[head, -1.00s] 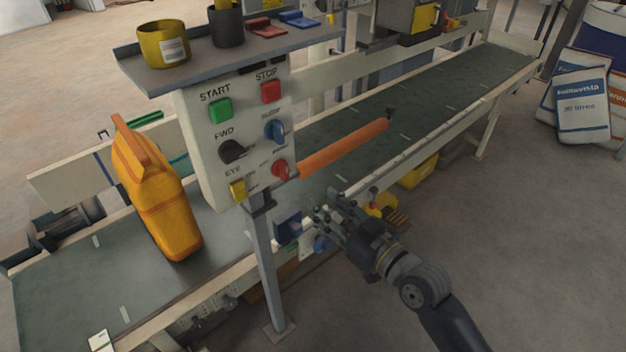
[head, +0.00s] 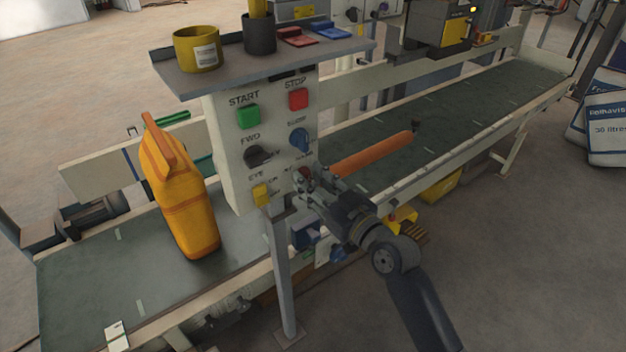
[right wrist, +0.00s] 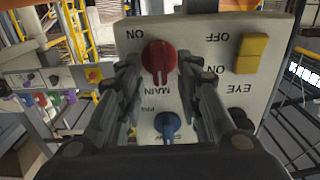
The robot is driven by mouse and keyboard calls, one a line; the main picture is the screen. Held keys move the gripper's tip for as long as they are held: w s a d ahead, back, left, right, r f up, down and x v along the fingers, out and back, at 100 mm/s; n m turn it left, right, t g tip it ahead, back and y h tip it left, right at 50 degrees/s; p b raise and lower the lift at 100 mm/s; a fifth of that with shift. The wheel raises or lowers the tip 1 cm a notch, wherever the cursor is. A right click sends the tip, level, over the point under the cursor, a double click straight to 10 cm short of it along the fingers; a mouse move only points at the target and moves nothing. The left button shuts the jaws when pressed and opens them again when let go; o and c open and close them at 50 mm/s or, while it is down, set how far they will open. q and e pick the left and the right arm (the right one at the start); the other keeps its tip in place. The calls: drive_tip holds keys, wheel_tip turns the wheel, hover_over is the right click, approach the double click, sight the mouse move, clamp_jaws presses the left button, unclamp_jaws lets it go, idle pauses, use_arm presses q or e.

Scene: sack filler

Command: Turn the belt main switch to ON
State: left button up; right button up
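The belt main switch is a red rotary knob (right wrist: 158,57) marked MAIN, low on the cream control panel (head: 233,180). In the right wrist view the panel appears upside down, with an ON label near the knob's upper left; the knob's grip bar runs roughly up and down. My right gripper (head: 310,183) is at the panel's lower right corner and largely hides the knob in the head view. In the wrist view its fingers (right wrist: 163,80) are spread, one on each side of the knob. I cannot tell whether they touch it. My left gripper is not in view.
A yellow EYE switch (head: 261,195), a blue knob (head: 299,140) and a black FWD knob (head: 257,156) are close by. Green START (head: 248,116) and red STOP (head: 298,99) buttons sit above.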

drive_tip(key=shift+c, duration=0.6)
clamp_jaws()
drive_tip(key=shift+w+d+r+m+p, duration=0.1)
drive_tip(key=shift+m+p, duration=0.5)
drive_tip(key=shift+m, duration=0.5)
drive_tip(key=m+p, duration=0.1)
drive_tip(key=m, duration=0.4)
drive_tip(key=f+m+p, duration=0.1)
drive_tip(key=m, duration=0.4)
drive_tip(key=m+p, duration=0.1)
drive_tip(key=m, duration=0.4)
drive_tip(key=shift+w+d+f+m+p, duration=0.15)
drive_tip(key=shift+w+d+m+p, duration=0.15)
drive_tip(key=shift+d+p, duration=0.1)
